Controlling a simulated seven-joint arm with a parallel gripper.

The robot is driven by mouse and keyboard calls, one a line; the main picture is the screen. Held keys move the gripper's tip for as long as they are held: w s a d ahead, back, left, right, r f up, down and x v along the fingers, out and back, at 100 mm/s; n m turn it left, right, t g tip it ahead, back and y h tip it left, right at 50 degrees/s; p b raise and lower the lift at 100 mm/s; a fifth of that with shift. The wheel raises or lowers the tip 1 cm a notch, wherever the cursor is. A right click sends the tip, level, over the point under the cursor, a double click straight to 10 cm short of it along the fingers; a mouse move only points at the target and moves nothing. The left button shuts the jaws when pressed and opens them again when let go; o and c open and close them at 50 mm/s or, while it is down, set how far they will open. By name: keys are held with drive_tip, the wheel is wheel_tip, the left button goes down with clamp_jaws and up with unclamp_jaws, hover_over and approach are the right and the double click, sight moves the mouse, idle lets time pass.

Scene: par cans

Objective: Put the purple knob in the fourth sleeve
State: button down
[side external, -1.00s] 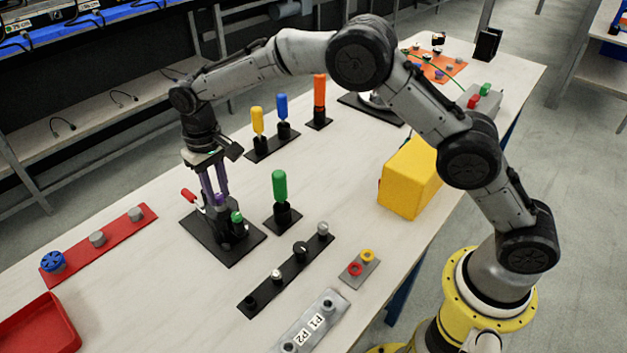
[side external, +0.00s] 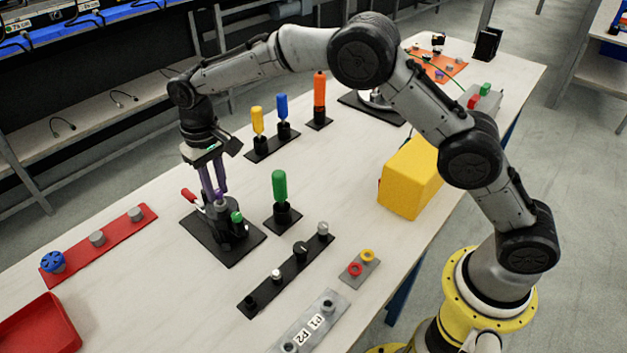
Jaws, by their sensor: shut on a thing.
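My gripper (side external: 219,192) points down over a black square plate (side external: 244,252) left of centre. It is shut on the purple knob (side external: 217,195), mostly hidden between the fingers. Black upright sleeves (side external: 228,232) are clustered on the plate just below the gripper. A green knob (side external: 237,216) stands at the right of the cluster. A red handle (side external: 188,194) with a pale shaft leans out at its left. I cannot tell from this view which sleeve is the fourth, or whether the purple knob's lower end is inside a sleeve.
A tall green-handled tool (side external: 280,187) stands in a holder right of the plate. A black strip (side external: 263,287) with small parts lies in front. A red strip (side external: 118,229) and red tray (side external: 40,325) are to the left, a yellow block (side external: 410,178) to the right.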

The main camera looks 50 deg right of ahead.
sight(217, 192)
drive_tip(key=shift+r, duration=2.5)
drive_tip(key=s+a+f+n, duration=0.2)
drive_tip(key=s+a+f, duration=0.25)
drive_tip(key=s, duration=0.35)
drive_tip(key=s+a+f+n, duration=0.2)
drive_tip(key=s+a+f, duration=0.25)
drive_tip(key=s, duration=0.45)
drive_tip(key=shift+d+f, duration=0.15)
drive_tip(key=shift+f, duration=1.45)
drive_tip(key=shift+d+f, duration=0.1)
drive_tip(key=shift+f, duration=1.5)
drive_tip(key=shift+f, duration=0.1)
drive_tip(key=c, duration=1)
unclamp_jaws()
